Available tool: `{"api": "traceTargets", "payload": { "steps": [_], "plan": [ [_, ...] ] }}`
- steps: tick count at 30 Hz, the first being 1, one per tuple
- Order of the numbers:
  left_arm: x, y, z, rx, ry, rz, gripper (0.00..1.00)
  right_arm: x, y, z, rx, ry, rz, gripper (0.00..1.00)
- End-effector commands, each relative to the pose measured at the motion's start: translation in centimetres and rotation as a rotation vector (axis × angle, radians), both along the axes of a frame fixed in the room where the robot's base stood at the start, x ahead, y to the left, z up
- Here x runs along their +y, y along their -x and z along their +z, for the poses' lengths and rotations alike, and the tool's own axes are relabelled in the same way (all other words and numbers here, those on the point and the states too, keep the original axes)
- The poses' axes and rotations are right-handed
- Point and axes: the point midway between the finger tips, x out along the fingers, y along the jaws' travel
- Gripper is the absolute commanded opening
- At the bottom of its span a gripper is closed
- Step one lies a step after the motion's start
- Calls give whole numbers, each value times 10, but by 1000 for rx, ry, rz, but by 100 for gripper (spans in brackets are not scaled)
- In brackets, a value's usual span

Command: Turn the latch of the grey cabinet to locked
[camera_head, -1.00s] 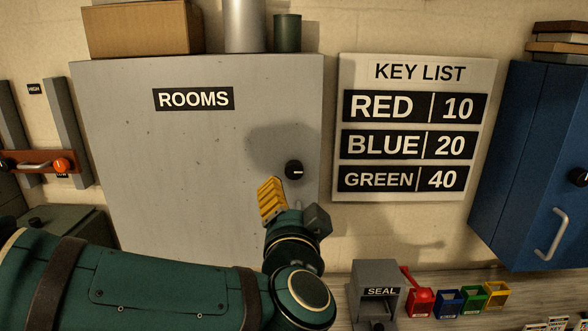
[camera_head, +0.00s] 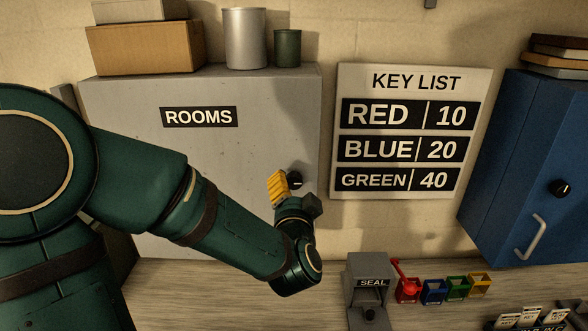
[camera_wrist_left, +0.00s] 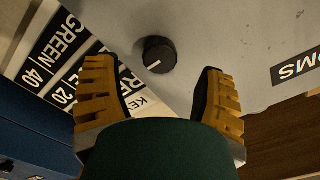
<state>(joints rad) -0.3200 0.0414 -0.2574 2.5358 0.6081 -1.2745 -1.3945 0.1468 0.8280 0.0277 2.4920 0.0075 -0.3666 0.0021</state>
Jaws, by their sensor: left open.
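The grey cabinet (camera_head: 225,150) with the ROOMS label stands at the left of the head view. Its latch is a round black knob (camera_head: 295,180) near the door's right edge. In the left wrist view the knob (camera_wrist_left: 157,55) shows a short white mark, slanted in that picture. My left gripper (camera_head: 278,187) has yellow fingers and is close in front of the knob, partly covering it in the head view. In the left wrist view its two fingers (camera_wrist_left: 160,95) are spread, with the knob beyond the gap between them. Nothing is held. My right gripper does not show.
A KEY LIST sign (camera_head: 415,130) hangs right of the cabinet. A blue cabinet (camera_head: 515,160) stands at the far right. A SEAL box (camera_head: 371,283) and several small coloured bins (camera_head: 433,291) sit on the counter. Boxes and cans (camera_head: 246,40) stand on the grey cabinet.

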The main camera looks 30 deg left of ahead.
Motion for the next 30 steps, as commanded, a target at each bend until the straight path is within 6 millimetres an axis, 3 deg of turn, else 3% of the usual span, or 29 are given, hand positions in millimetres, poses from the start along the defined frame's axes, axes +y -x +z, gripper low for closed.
{"api": "traceTargets", "payload": {
  "steps": [1, 6, 12, 23, 29, 30],
  "plan": [
    [2, -3, 4, 5, -3, 1, 71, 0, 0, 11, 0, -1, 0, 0],
    [9, -13, 2, 2, -1, -1, 71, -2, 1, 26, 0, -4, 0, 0],
    [19, -30, -1, -1, 0, -1, 71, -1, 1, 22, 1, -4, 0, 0],
    [21, -34, -1, 1, 0, -2, 71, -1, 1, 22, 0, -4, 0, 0],
    [21, -34, -1, 0, 0, -1, 5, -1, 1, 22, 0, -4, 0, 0],
    [21, -34, -1, 0, 0, -1, 1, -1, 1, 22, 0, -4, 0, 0]
  ]
}}
